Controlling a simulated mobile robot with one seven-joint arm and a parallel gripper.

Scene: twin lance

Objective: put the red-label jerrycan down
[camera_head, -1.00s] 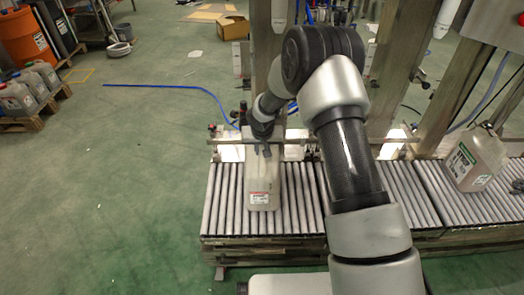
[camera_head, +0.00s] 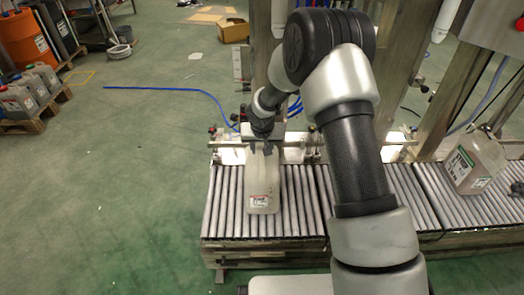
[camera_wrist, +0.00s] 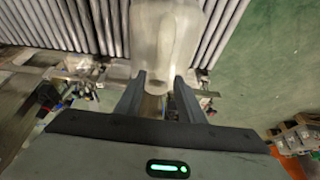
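The red-label jerrycan (camera_head: 262,180) is a pale, translucent can on the roller conveyor (camera_head: 225,205), with its red-and-white label (camera_head: 259,201) low on the side facing my body camera. My gripper (camera_head: 261,149) is at its top, by the handle. In the wrist view the jerrycan (camera_wrist: 165,35) lies just beyond the fingertips. My gripper (camera_wrist: 160,85) has its two fingers apart on either side of the handle area, with a gap showing between them. Its base looks to be on the rollers; the exact contact is hard to see.
A second jerrycan (camera_head: 474,160) with a green label stands on the conveyor to the right. Steel posts and a rail run behind the rollers. Grey cans (camera_head: 20,100) sit on a pallet at far left. Rollers left of the red-label jerrycan are bare.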

